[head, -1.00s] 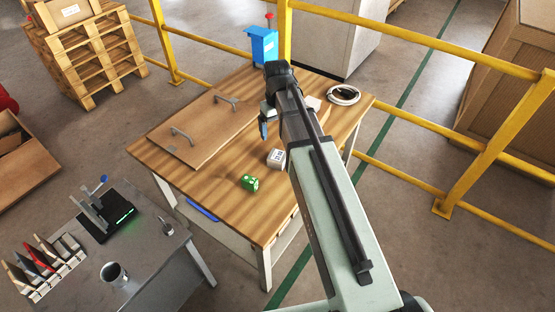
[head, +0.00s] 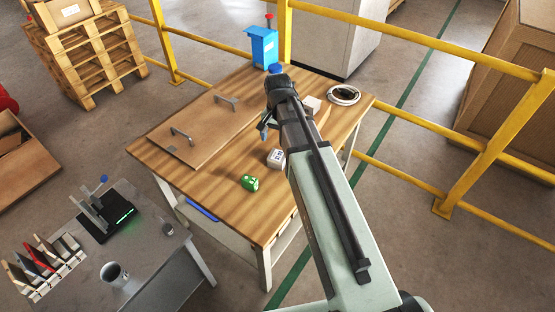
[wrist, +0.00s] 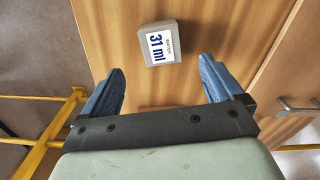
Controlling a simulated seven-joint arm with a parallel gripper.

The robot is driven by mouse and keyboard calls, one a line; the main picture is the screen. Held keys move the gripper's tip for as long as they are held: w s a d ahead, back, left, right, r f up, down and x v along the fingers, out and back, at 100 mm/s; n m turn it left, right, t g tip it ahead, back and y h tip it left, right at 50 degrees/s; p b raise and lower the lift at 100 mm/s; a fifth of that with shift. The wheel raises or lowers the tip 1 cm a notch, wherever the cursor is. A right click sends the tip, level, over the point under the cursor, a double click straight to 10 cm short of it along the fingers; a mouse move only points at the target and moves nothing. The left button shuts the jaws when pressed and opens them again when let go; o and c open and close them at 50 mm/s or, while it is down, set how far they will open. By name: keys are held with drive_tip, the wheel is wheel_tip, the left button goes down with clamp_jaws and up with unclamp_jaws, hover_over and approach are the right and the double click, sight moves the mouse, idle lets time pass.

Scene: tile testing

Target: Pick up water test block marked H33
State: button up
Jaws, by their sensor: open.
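A pale grey block (wrist: 162,45) with a white label lies on the wooden table in the wrist view. Its blue print looks like "31 ml", with smaller, unclear text beside it; I cannot read H33. In the head view a labelled whitish block (head: 276,158) sits beside my arm, and another pale block (head: 312,105) lies behind the arm. I cannot be sure which is the wrist-view one. My gripper (wrist: 160,72) is open and empty, its blue fingers apart, with the block just beyond the tips. In the head view my gripper (head: 264,129) hangs over the table, partly hidden.
A brown board with handles (head: 205,130) covers the left side. Yellow railing (head: 420,62) runs behind the table.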

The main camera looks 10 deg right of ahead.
sight(277, 155)
drive_tip(key=shift+a+f, duration=0.1)
drive_tip(key=shift+f, duration=5.05)
drive_tip(key=shift+c, duration=0.3)
drive_tip(key=c, duration=1.2)
drive_tip(key=shift+c, duration=0.4)
drive_tip(key=shift+r, duration=0.15)
